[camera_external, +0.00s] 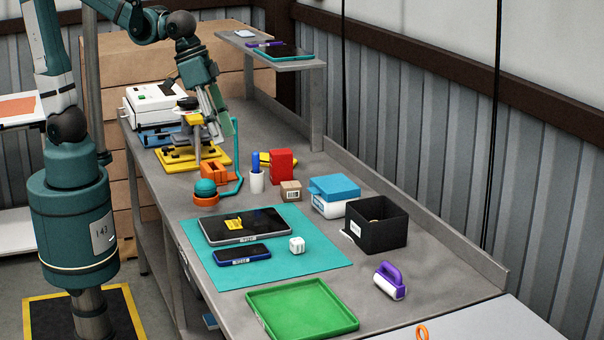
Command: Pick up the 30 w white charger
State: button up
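A small white cube with dark markings, which looks like the charger (297,245), sits on the right part of the teal mat (320,263). Its print is too small to read. My gripper (222,128) points down at the back of the bench, near the yellow-based device, well behind and left of the white cube. Its fingers are small and partly confused with the things behind them, so I cannot tell whether they are open or shut.
A tablet (240,226) and a blue phone (242,255) lie on the mat left of the cube. A black bin (376,222) and a blue-lidded white box (334,195) stand behind right. A green tray (302,309) and purple-handled tool (390,281) are in front.

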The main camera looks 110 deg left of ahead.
jog(key=w+a+f+n+g, duration=0.1)
jog(key=w+f+n+g, duration=0.15)
jog(key=w+f, duration=0.7)
jog(key=n+g+b, duration=0.1)
jog(key=n+g, duration=0.1)
jog(key=n, duration=0.1)
send_over(294, 240)
jog(key=shift+t, duration=0.25)
notch_tip(294, 240, down, 12)
jog(key=shift+d+r, duration=0.1)
jog(key=shift+r, duration=0.05)
jog(key=shift+w+f, duration=0.2)
jog(key=shift+f, duration=0.15)
jog(key=shift+f, duration=0.1)
jog(key=shift+f+b, duration=0.3)
jog(key=shift+f, duration=0.9)
jog(key=shift+f, duration=0.1)
jog(key=shift+s+f, duration=0.15)
jog(key=shift+f, duration=2.35)
jog(key=shift+c, duration=0.6)
